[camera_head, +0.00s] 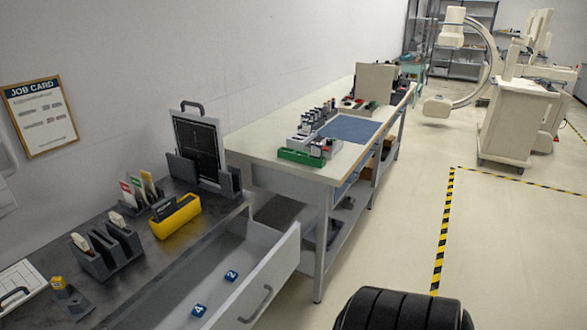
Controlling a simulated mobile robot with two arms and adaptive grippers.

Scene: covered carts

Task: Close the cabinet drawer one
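A light grey drawer (282,262) of the dark-topped cabinet (150,262) stands pulled out at the lower left in the head view. Its front panel carries a grey bar handle (256,304) and faces right, toward the open floor. The near end of the drawer is cut off by the bottom edge. Inside lie a blue block marked 2 (231,275) and a blue block marked 4 (199,310). Neither of my grippers shows. A black ribbed part at the bottom right of centre seems to be mine.
On the cabinet top stand a yellow holder (177,216), dark grey racks (105,248) and a black panel with a handle (199,144). A workbench (270,158) adjoins beyond the drawer. Floor right of the drawer is clear up to yellow-black tape (443,225).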

